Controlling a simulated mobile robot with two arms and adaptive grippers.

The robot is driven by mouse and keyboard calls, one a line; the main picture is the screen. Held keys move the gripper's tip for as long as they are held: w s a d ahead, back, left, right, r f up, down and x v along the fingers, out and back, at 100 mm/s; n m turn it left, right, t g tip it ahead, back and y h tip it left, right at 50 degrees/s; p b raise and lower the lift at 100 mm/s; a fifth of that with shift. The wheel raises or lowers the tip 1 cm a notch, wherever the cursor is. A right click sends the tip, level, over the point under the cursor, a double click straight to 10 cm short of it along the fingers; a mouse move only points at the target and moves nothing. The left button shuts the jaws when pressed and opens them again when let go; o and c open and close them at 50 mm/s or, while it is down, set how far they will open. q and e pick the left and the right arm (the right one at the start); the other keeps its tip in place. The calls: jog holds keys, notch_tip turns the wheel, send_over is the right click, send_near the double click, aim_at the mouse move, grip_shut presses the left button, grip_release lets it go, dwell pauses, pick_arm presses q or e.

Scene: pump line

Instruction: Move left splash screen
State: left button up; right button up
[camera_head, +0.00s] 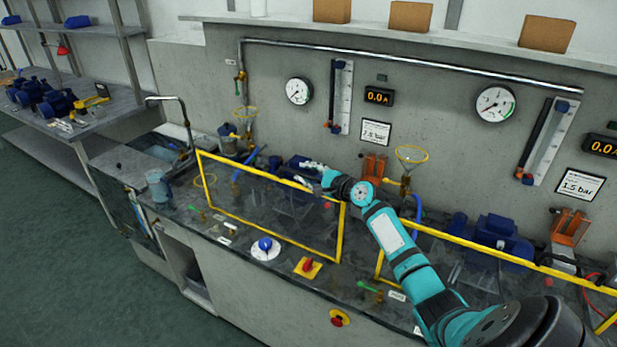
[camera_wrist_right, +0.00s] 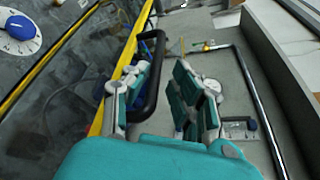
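The left splash screen is a clear panel with a yellow frame (camera_head: 268,237), standing upright on the bench in the head view. Its yellow top edge also shows in the right wrist view (camera_wrist_right: 129,48). A black handle (camera_wrist_right: 161,60) at that edge lies between the two fingers of my right gripper (camera_wrist_right: 163,82). The fingers are apart, and I cannot tell whether either touches the handle. In the head view my right gripper (camera_head: 311,173) is at the right part of the screen's top edge. My left gripper is not in view.
A second yellow-framed screen (camera_head: 475,246) stands to the right, partly behind my right arm. A blue knob (camera_head: 265,244) and a red-and-yellow switch (camera_head: 307,267) sit in front of the left screen. Gauges and pipes line the wall behind. A sink (camera_head: 150,165) is at the left.

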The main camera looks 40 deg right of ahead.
jog(key=shift+o, duration=0.5)
jog(key=shift+a, duration=0.1)
jog(key=shift+s+f, duration=0.1)
jog(key=shift+s, duration=0.25)
jog(key=v, duration=1.1)
jog(key=shift+s+r, duration=0.2)
jog(key=shift+s, duration=0.05)
